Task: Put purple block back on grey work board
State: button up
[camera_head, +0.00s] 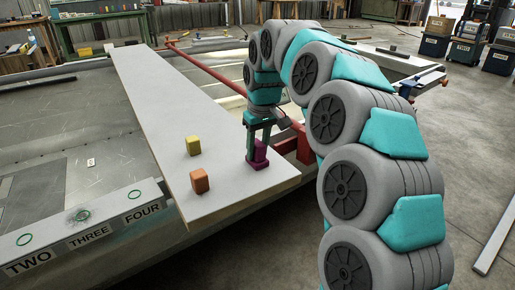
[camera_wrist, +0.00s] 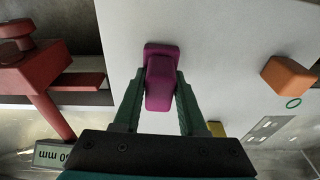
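The purple block (camera_head: 261,158) is at the near right end of the long light grey work board (camera_head: 160,95). It looks upright and at the board surface; whether a small gap lies under it I cannot tell. My gripper (camera_head: 257,148) reaches down over it, with a green finger on each side. In the wrist view the purple block (camera_wrist: 160,88) sits between the fingertips of my gripper (camera_wrist: 160,76), which appear to touch both its sides. The grey board (camera_wrist: 225,50) lies behind it.
An orange block (camera_head: 199,180) and a yellow block (camera_head: 193,145) stand on the board left of my gripper. A red clamp-like part (camera_head: 297,145) is close to the board's right edge. A labelled rail (camera_head: 90,232) runs at the near left.

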aim_at(261, 145)
jog(key=o, duration=0.3)
jog(key=r, duration=0.4)
jog(key=s+r, duration=0.1)
jog(key=r, duration=0.3)
jog(key=d+r, duration=0.1)
jog(key=r, duration=0.3)
jog(key=shift+s, duration=0.25)
jog(key=s+d+f+m+g, duration=0.1)
jog(key=s+d+f, duration=0.4)
jog(key=s, duration=0.8)
jog(key=s+d+f+m+g, duration=0.1)
jog(key=s+d+f+m, duration=0.2)
jog(key=s+d+f, duration=0.3)
jog(key=s+d+f+m+g+h, duration=0.1)
jog(key=s+d+f, duration=0.4)
jog(key=s, duration=1.5)
jog(key=shift+s+d+f+m, duration=0.15)
jog(key=shift+f+m, duration=0.3)
jog(key=shift+f, duration=0.95)
jog(key=shift+s+d+f+m, duration=0.1)
jog(key=shift+f+m, duration=0.35)
jog(key=shift+f, duration=0.95)
